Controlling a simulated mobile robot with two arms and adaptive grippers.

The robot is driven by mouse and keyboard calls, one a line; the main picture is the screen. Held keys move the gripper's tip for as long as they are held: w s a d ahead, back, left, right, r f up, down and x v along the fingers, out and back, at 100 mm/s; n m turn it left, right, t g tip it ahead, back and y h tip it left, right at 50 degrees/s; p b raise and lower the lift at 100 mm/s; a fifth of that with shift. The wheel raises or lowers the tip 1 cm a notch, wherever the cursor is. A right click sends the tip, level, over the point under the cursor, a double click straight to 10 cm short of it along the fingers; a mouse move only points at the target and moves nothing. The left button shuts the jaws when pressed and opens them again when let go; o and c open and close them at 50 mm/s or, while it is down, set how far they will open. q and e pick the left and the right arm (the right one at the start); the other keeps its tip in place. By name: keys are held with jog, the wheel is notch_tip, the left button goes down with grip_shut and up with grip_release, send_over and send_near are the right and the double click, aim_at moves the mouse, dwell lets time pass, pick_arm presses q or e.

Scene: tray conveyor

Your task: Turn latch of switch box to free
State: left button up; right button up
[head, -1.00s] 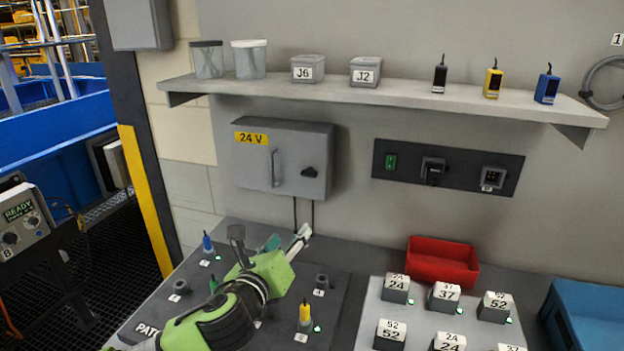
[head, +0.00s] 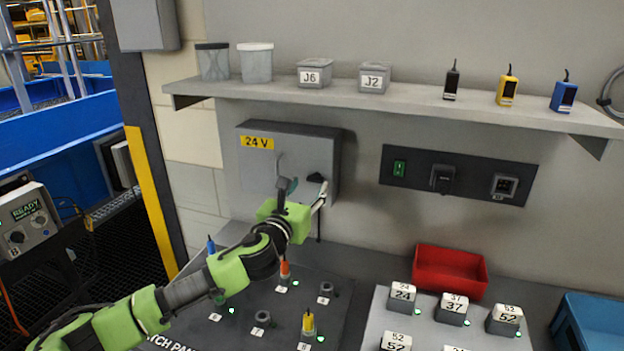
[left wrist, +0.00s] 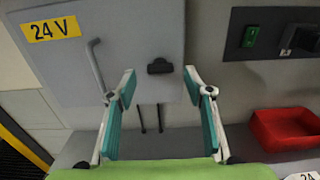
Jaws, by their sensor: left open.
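The switch box (head: 262,165) is a grey wall box with a yellow 24 V label, and it also fills the upper left of the left wrist view (left wrist: 110,25). Its black latch (head: 316,178) is on the right part of the door; in the left wrist view the latch (left wrist: 160,67) looks roughly horizontal. My left gripper (head: 318,202) is close to the box front, just below the latch. In the left wrist view its fingers (left wrist: 159,85) are apart, with the latch seen between and beyond the tips; contact cannot be told. The right gripper is not in view.
The box's grey handle (left wrist: 97,70) is left of the latch. A shelf (head: 400,103) with jars and small boxes runs above. A socket panel (head: 458,175) is on the wall to the right. A red bin (head: 450,272) and a patch panel with plugs (head: 262,300) lie below.

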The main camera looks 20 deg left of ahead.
aim_at(314, 180)
pick_arm(q)
jog(key=shift+w+d, duration=0.1)
jog(key=shift+w, duration=1.7)
jog(key=c, duration=1.1)
